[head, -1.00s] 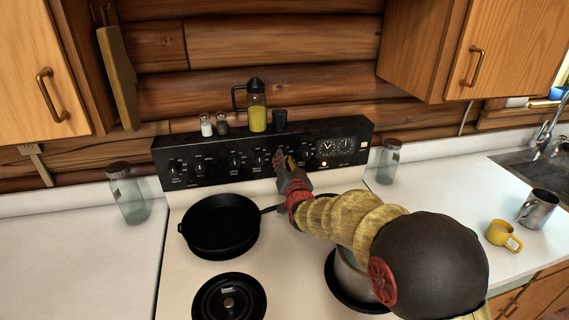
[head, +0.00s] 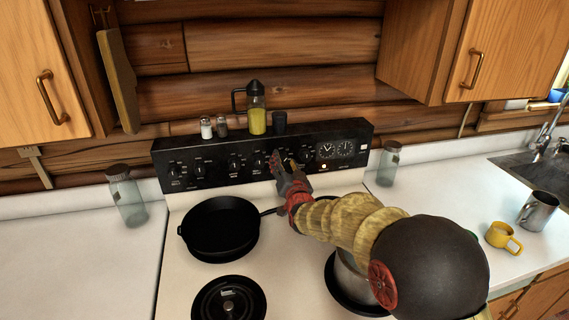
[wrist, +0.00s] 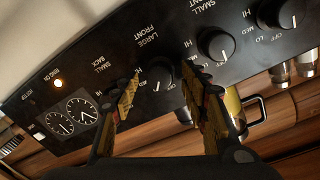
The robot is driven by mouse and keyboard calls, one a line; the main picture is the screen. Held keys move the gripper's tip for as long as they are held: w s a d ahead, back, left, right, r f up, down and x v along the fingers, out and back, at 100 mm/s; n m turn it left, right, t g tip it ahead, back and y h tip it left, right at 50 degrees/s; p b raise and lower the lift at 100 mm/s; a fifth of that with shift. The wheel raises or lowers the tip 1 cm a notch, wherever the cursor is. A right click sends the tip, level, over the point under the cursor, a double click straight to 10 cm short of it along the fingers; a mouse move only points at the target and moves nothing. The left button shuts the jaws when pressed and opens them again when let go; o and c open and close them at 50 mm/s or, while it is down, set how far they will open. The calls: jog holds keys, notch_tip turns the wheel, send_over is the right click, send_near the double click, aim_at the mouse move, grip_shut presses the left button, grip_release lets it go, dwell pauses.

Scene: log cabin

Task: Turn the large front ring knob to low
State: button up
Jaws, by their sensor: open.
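The large front ring knob (wrist: 160,73) is a round black knob on the stove's black back panel, beside the "LARGE FRONT" label in the wrist view. My gripper (wrist: 161,80) is open, with one finger on each side of this knob. I cannot tell whether the fingers touch it. The knob's white pointer mark is small, and its exact setting is hard to read. In the head view my gripper (head: 283,160) reaches the panel and largely hides the knob.
Another knob (wrist: 215,43) sits close to one finger. Shakers and an oil bottle (head: 257,118) stand on top of the panel.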

jog(key=v, duration=1.2)
jog(key=shift+f, duration=0.1)
jog(key=s+d+r+n+g+h, duration=0.25)
jog(key=s+d+g, duration=0.25)
jog(key=s+d, duration=0.8)
jog(key=s+d+f+g, duration=0.1)
jog(key=s+d+g, duration=0.1)
jog(key=s, duration=0.6)
jog(key=s+d+f+g+h, duration=0.1)
jog(key=s+d+g, duration=0.1)
jog(key=s, duration=0.7)
jog(key=s+d+f+g, duration=0.1)
jog(key=s+d+g, duration=0.1)
jog(key=s, duration=0.6)
jog(key=shift+s+d+f+h+p, duration=0.3)
jog(key=shift+s+d+h+p, duration=0.1)
jog(key=shift+d, duration=0.15)
